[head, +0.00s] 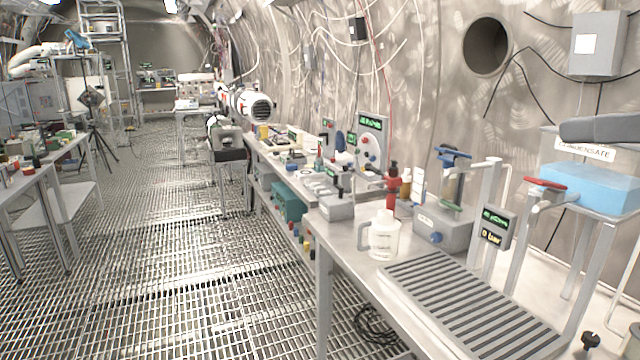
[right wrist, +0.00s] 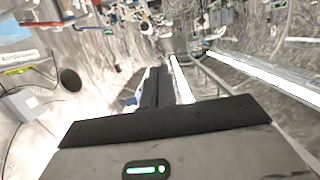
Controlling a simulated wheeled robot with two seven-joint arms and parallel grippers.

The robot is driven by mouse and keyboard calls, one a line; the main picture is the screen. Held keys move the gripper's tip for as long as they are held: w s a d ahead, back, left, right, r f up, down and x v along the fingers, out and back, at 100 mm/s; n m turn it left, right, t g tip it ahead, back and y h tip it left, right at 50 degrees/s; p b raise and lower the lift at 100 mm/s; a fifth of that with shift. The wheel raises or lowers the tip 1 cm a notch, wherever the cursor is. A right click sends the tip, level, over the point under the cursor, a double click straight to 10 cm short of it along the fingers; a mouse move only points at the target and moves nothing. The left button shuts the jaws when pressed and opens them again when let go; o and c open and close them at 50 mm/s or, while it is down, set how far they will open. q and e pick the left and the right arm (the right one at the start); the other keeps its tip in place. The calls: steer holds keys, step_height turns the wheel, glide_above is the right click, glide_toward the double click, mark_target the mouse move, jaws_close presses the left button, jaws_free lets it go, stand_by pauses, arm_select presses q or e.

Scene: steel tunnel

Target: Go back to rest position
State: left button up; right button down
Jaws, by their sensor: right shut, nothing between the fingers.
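My right gripper (head: 566,131) shows as a dark grey shape entering from the right edge of the head view, in front of the condensate tank. In the right wrist view its two dark fingers (right wrist: 157,88) lie together with nothing between them. The gripper is held up in the air, and it seems clear of the bench top. My left gripper is not in the head view or the right wrist view.
A blue condensate tank (head: 590,186) stands on a frame at the right. The bench holds a white jug (head: 383,236), a slatted drain tray (head: 470,305) and a grey valve box (head: 442,230). A grated floor aisle (head: 170,240) is open at the left.

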steer(key=w+f+y, duration=0.1)
steer(key=w+f, duration=0.3)
steer(key=f, duration=0.6)
steer(key=w+f+g, duration=0.1)
steer(key=w+f, duration=0.3)
steer(key=f, duration=0.5)
steer(key=w+f+y, duration=0.1)
steer(key=w+f, duration=0.3)
steer(key=f, duration=0.6)
steer(key=s+a+f+h, duration=0.1)
steer(key=s+a+f, duration=0.1)
steer(key=s+f, duration=0.3)
steer(key=s+a+f+m+g+h, duration=0.1)
steer(key=s+f, duration=0.4)
steer(key=f, duration=0.7)
steer(key=s+a+f+m+g+h, duration=0.1)
steer(key=s+a+f+h, duration=0.2)
steer(key=f, duration=0.6)
steer(key=shift+s+a+f, duration=0.15)
steer(key=shift+s+a, duration=0.75)
steer(key=shift+s, duration=0.3)
